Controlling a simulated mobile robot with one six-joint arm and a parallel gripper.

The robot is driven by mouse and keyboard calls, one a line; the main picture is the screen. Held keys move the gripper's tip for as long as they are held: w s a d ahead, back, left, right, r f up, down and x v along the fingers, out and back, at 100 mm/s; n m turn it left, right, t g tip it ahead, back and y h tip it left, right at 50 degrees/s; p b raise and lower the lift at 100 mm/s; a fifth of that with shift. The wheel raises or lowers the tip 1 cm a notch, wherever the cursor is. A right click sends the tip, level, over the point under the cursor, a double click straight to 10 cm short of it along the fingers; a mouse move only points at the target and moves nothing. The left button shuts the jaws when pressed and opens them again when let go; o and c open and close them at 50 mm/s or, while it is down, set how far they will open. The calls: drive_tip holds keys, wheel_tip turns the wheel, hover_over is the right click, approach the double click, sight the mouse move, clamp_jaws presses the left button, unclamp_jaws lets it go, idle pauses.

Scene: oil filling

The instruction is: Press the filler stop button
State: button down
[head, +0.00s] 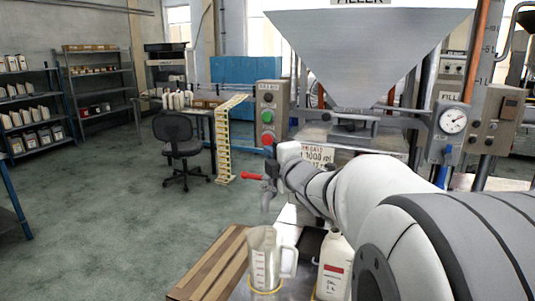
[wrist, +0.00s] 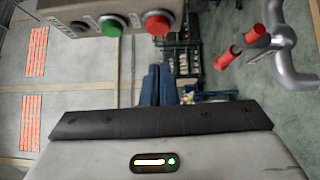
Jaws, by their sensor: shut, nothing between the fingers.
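The filler's control box (head: 271,92) hangs left of the hopper, with a black knob, a green button (head: 267,116) and, lowest, a red button (head: 267,139). In the wrist view the red button (wrist: 158,22) is at the top centre, right of the green button (wrist: 112,24). My gripper (wrist: 161,72) shows as shut, narrow dark fingers, empty, just below the red button in that picture. A gap shows between fingertips and button, so they appear apart. In the head view my arm's end is just below and right of the box, and the fingers cannot be made out.
A red-handled valve (head: 252,177) sits below the box; its handle (wrist: 243,48) is at the right in the wrist view. A metal jug (head: 264,262) and a white bottle (head: 334,266) stand under my arm. The hopper (head: 365,50) rises behind it. Open floor lies left.

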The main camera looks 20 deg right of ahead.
drive_tip(key=s, duration=0.6)
drive_tip(key=shift+d, duration=0.15)
drive_tip(key=shift+f, duration=0.1)
drive_tip(key=s+a+f+m+g+h+p, duration=0.1)
drive_tip(key=s+f+m+g+h, duration=0.1)
drive_tip(key=s+f+m+g, duration=0.35)
drive_tip(key=s+a+f+m+g+h, duration=0.1)
drive_tip(key=s+f+m+g+h, duration=0.15)
drive_tip(key=f+m, duration=0.5)
drive_tip(key=s+a+f+m+g+y, duration=0.1)
drive_tip(key=s+a+f+m+g, duration=0.2)
drive_tip(key=s, duration=0.3)
drive_tip(key=s+a+f+m+g+y+p, duration=0.1)
drive_tip(key=s+a+f+m+g+y, duration=0.1)
drive_tip(key=s+a, duration=0.4)
wheel_tip(320, 180, down, 2)
drive_tip(key=s+m+g, duration=0.1)
drive_tip(key=g, duration=0.1)
drive_tip(key=shift+g, duration=0.3)
